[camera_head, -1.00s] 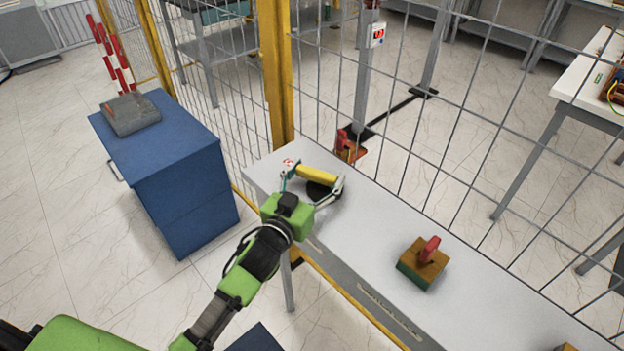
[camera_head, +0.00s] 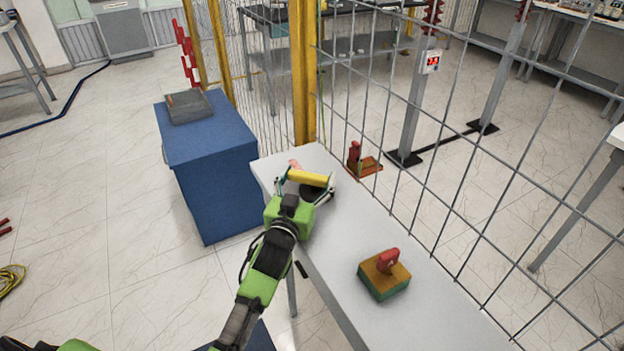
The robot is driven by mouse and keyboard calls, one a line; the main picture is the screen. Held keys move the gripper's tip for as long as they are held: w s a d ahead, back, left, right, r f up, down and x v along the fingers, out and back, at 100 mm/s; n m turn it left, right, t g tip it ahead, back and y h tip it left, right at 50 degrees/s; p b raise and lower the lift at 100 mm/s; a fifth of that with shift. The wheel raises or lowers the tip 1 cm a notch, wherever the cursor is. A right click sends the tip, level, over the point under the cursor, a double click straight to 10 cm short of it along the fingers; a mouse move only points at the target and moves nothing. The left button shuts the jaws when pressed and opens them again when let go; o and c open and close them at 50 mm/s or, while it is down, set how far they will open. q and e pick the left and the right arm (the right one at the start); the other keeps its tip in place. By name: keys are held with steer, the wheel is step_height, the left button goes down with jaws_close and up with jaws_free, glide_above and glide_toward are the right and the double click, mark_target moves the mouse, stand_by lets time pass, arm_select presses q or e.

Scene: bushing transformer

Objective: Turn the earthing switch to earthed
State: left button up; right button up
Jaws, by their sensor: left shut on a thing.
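My left gripper (camera_head: 306,186) is at the far end of the long grey table (camera_head: 337,232). It is shut on a yellow bar-shaped handle (camera_head: 311,178), which spans between its two fingertips. A dark round piece below the handle is partly hidden by the gripper. A small red and white mark (camera_head: 295,165) shows just behind it. Nearer on the table stands an ochre and green block with a red knob (camera_head: 388,260). Which of these is the earthing switch I cannot read from any label. My right gripper is not in view.
A wire mesh fence with a yellow post (camera_head: 303,75) runs along the table's far side. Behind it are another red-handled device (camera_head: 356,158) and a post with a red display (camera_head: 432,62). A blue cabinet (camera_head: 212,185) with a grey box (camera_head: 188,106) stands left.

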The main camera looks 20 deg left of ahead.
arm_select(q)
steer(key=shift+d, duration=0.1)
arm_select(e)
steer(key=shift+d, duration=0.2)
arm_select(q)
steer(key=o, duration=1.4)
steer(key=shift+o, duration=1.1)
steer(key=shift+s, duration=0.4)
steer(key=s, duration=1.1)
steer(key=shift+s+d+r, duration=0.15)
steer(key=shift+s+d, duration=0.1)
steer(key=shift+d, duration=0.15)
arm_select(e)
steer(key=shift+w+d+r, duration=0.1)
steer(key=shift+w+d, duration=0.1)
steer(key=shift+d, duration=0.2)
